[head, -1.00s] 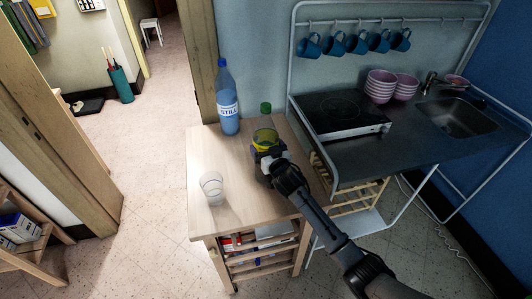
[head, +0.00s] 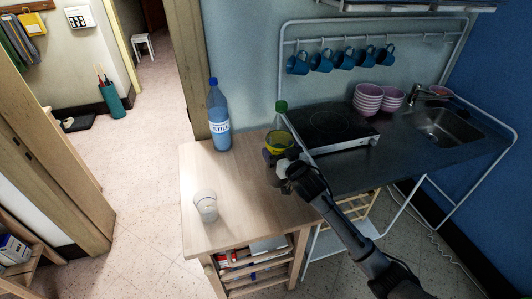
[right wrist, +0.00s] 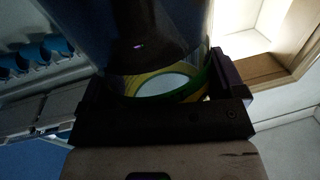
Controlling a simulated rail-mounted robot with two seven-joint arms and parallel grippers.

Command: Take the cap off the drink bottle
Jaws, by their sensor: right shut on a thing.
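A clear bottle with a green cap (head: 281,105) and a yellow label (head: 279,140) is upright near the right edge of the wooden cart. The cap is on it. My right gripper (head: 278,163) is shut around the lower part of this bottle and appears to hold it above the cart top. In the right wrist view the bottle (right wrist: 165,85) fills the space between the dark fingers, with its yellow and green band visible. A blue bottle labelled STILL (head: 218,122) with a blue cap stands at the cart's back. My left gripper is not in view.
The wooden cart top (head: 235,180) is mostly clear, with an empty glass (head: 206,206) at its front left. A black hob (head: 330,123), pink bowls (head: 368,100) and a sink (head: 445,127) are on the counter at the right. Blue mugs (head: 345,62) hang behind.

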